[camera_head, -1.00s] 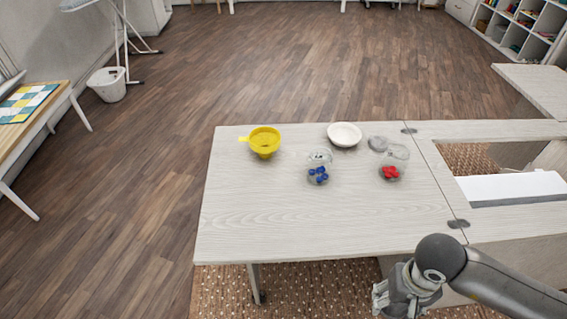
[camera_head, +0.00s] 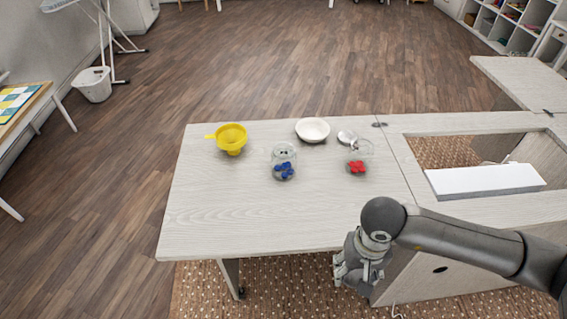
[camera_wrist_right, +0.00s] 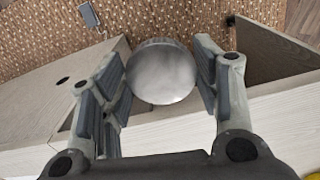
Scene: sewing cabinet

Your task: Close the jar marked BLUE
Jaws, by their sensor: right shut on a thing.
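The glass jar with blue pieces (camera_head: 284,163) stands upright on the pale table, with no lid visible on it. Any lettering is too small to read. A second glass jar with red pieces (camera_head: 359,159) stands to its right. My right gripper (camera_head: 354,276) is in front of the table's front edge, away from both jars. In the right wrist view it is shut on a round grey metallic lid (camera_wrist_right: 162,73), which sits between the two fingers. My left gripper is out of view.
A yellow funnel (camera_head: 231,138) and a white bowl (camera_head: 312,130) stand towards the back of the table (camera_head: 235,215). The front part of the tabletop is clear. A cabinet opening with a white panel (camera_head: 486,180) lies to the right.

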